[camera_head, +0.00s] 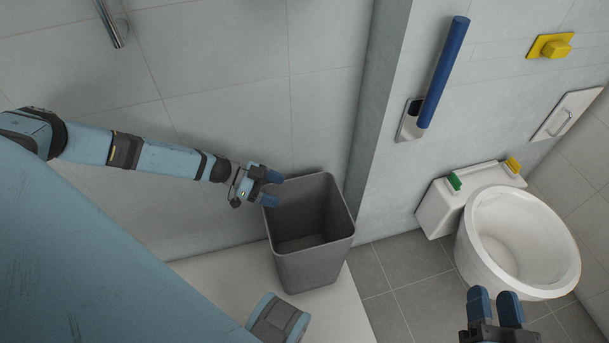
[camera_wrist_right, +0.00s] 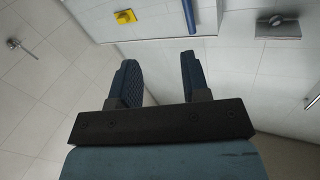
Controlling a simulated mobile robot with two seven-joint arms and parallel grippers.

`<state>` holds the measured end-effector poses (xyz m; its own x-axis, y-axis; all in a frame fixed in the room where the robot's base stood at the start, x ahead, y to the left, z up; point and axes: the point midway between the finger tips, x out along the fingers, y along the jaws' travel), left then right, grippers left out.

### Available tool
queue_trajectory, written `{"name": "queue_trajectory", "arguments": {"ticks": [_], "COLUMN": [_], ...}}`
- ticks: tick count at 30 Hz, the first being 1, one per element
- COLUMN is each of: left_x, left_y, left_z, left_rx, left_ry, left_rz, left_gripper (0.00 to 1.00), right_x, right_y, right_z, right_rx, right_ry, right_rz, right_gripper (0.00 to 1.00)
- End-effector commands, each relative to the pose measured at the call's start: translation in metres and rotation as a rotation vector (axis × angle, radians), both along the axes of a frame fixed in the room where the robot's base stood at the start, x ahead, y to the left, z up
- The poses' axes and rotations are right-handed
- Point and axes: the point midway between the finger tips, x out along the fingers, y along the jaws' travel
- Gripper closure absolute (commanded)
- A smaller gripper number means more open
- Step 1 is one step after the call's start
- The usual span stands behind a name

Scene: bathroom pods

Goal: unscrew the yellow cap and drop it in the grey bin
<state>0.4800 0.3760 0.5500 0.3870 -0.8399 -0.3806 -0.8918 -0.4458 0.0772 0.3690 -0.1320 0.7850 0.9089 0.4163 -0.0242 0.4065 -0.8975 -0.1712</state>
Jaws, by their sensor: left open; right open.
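A yellow square plate with a yellow cap-like knob (camera_head: 556,48) is on the wall at the upper right of the head view. It also shows in the right wrist view (camera_wrist_right: 125,17), beyond my fingers and to the left. The grey bin (camera_head: 318,265) stands on the floor at the centre, and the inside that shows looks empty. My left gripper (camera_head: 273,188) is open and empty at the bin's upper left rim; I cannot tell if it touches. My right gripper (camera_head: 494,292) is open and empty, in front of the toilet and well below the yellow knob.
A white toilet (camera_head: 560,262) stands at the right; its tank (camera_head: 436,212) carries a green piece (camera_head: 454,181) and a smaller yellow piece (camera_head: 513,165). A blue bar (camera_head: 444,72) sticks out from a wall holder. A wall corner juts out between bin and toilet.

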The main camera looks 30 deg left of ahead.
Motion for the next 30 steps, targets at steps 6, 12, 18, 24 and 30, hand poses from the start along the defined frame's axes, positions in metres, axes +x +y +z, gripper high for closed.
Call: {"name": "queue_trajectory", "arguments": {"ticks": [6, 12, 18, 24, 30], "left_x": [-0.017, -0.023, -0.024, -0.024, -0.024], "left_y": [0.036, 0.051, 0.053, 0.053, 0.053], "left_z": [0.018, 0.024, 0.024, 0.024, 0.024], "left_rx": [0.002, 0.000, -0.001, 0.000, 0.000], "left_ry": [0.001, -0.001, -0.001, -0.001, -0.001], "left_rz": [0.001, 0.000, 0.000, 0.000, 0.000], "left_gripper": [0.24, 0.24, 0.24, 0.24, 0.24], "right_x": [-0.002, -0.003, -0.003, -0.003, -0.002], "right_y": [-0.008, -0.010, -0.011, -0.011, -0.011], "right_z": [-0.014, -0.023, -0.024, -0.024, -0.022], "right_rx": [-0.052, -0.074, -0.077, -0.077, -0.077], "right_ry": [0.080, 0.115, 0.119, 0.119, 0.112], "right_rz": [-0.017, -0.022, -0.022, -0.022, -0.023], "right_gripper": [0.57, 0.57, 0.57, 0.57, 0.57]}}
